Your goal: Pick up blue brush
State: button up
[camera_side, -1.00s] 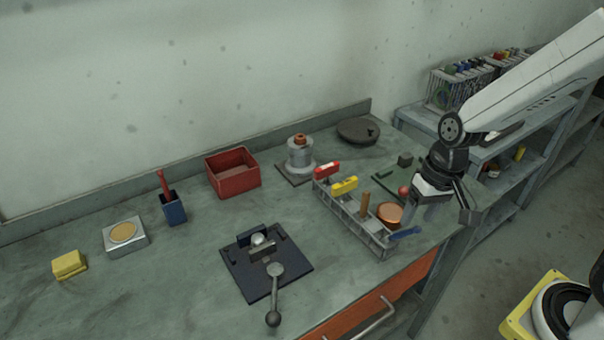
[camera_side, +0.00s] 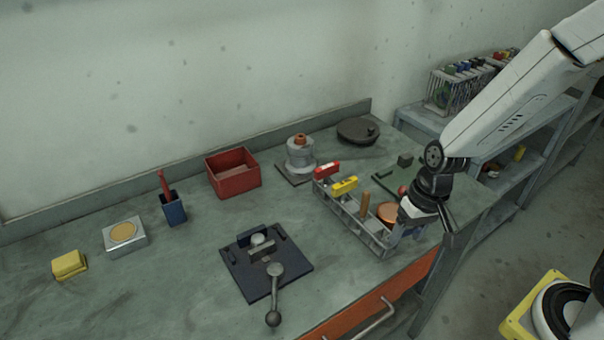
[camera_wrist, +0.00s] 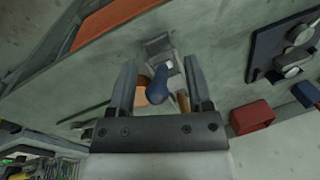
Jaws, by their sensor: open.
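The blue brush (camera_wrist: 158,84) shows in the wrist view as a dark blue rounded handle, end towards the camera, between my two fingers. My gripper (camera_wrist: 160,66) is open, with one finger on each side of the handle; I cannot tell if either touches it. In the side view my gripper (camera_side: 421,229) is over the right front end of the grey rack (camera_side: 350,224) and mostly hides the brush there.
The rack also holds a copper disc (camera_side: 387,212), a brown handle (camera_side: 365,202), a yellow block (camera_side: 344,186) and a red block (camera_side: 327,169). A dark plate with a lever (camera_side: 266,263) lies to the left. A red bin (camera_side: 232,173) stands behind.

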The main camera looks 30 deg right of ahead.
dwell(0.5)
grip_shut()
jog(key=shift+r, duration=5)
